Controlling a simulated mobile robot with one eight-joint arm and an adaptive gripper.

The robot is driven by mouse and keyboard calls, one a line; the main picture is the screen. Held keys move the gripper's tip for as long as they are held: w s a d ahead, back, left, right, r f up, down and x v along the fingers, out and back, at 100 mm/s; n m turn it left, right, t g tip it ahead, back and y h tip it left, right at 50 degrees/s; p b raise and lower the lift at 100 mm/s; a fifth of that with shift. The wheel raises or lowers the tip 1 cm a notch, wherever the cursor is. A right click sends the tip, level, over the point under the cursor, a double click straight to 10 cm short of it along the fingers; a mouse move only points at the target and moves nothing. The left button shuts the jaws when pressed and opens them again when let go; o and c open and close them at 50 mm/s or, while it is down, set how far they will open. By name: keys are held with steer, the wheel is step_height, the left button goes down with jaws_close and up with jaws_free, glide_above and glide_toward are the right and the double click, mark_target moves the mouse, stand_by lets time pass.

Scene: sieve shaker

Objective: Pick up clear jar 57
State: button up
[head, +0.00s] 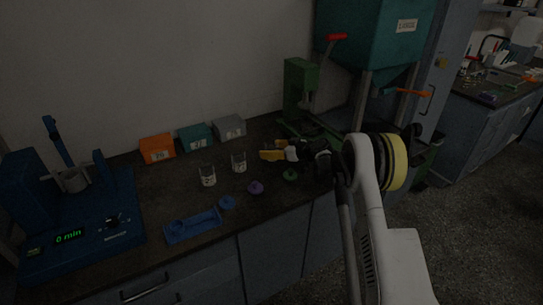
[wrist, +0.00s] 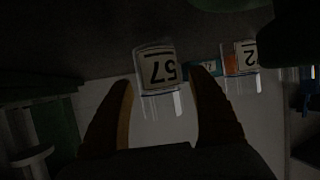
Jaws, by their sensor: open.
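Clear jar 57 (wrist: 158,72) is a see-through jar with a white label. In the wrist view it appears upside down, between and beyond my finger tips. In the head view, the clear jar closest to my gripper (head: 239,163) appears to be the same one, though its number is too small to read there. It stands upright on the dark bench. My gripper (head: 266,155) is just right of that jar, with its fingers pointing left. The gripper is open and empty in the wrist view (wrist: 160,88), and a gap appears to remain before the jar.
A second clear jar (head: 207,177) stands to the left. Orange (head: 157,149), teal (head: 195,138) and grey bins (head: 229,127) line the wall. A purple knobbed item (head: 255,188), a green one (head: 290,175) and a blue tray (head: 193,227) lie in front. Blue machine (head: 75,225) at left.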

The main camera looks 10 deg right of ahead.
steer(key=shift+r, duration=0.1)
steer(key=c, duration=1.3)
